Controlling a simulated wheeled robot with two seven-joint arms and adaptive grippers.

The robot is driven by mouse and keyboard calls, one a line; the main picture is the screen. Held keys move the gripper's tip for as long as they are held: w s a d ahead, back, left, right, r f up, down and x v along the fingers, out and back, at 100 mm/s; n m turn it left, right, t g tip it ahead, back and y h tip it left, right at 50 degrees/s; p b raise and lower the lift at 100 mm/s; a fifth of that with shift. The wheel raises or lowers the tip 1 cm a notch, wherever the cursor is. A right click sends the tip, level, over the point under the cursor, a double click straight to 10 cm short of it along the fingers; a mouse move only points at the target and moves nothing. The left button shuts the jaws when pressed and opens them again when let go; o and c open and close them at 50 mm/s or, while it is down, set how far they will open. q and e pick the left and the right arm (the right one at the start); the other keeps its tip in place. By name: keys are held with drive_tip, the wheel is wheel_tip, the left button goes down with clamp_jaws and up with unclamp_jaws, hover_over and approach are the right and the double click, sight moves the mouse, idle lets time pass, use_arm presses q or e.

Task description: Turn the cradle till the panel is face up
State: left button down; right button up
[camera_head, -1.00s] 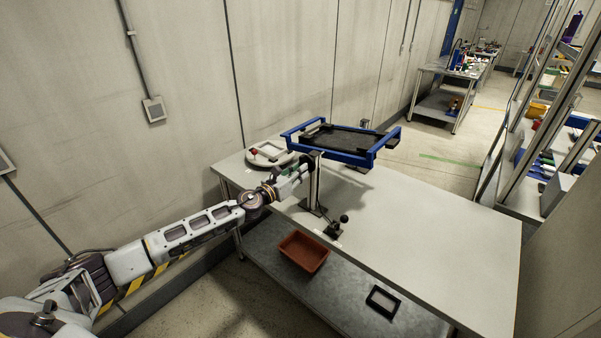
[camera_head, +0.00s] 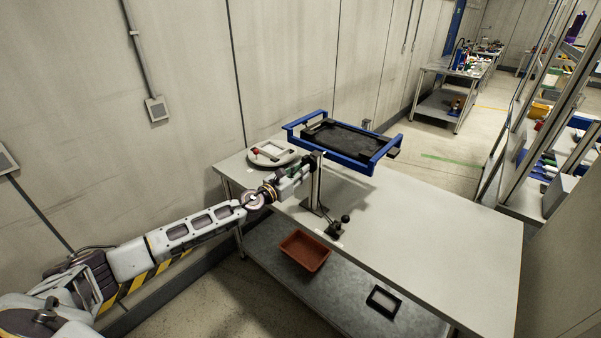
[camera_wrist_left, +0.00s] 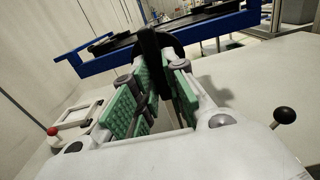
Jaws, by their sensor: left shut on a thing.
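The blue cradle (camera_head: 343,157) is held on a metal post above the table and carries a dark, flat panel (camera_head: 348,138). The panel lies close to level, with a broad dark side showing upward, slightly tilted toward the head camera. My left gripper (camera_head: 302,167) is at the cradle's near left end, beside the post. In the left wrist view its green-padded fingers (camera_wrist_left: 158,80) are shut on a black handle (camera_wrist_left: 149,48) at the cradle's end. The cradle's blue rail (camera_wrist_left: 100,62) crosses behind the handle. My right gripper is not in view.
A lever with a black knob (camera_head: 345,218) stands by the post's foot. A pale round fixture with a red knob (camera_head: 254,151) sits at the table's back left. The table's right side (camera_head: 450,225) is clear. A red-brown bin (camera_head: 305,250) is on the lower shelf.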

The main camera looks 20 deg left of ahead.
use_arm(q)
drive_tip(key=c, duration=1.4)
unclamp_jaws()
drive_tip(key=shift+f, duration=0.1)
drive_tip(key=shift+c, duration=0.2)
drive_tip(key=shift+s, duration=0.1)
drive_tip(key=v, duration=1.2)
drive_tip(key=shift+n, duration=0.4)
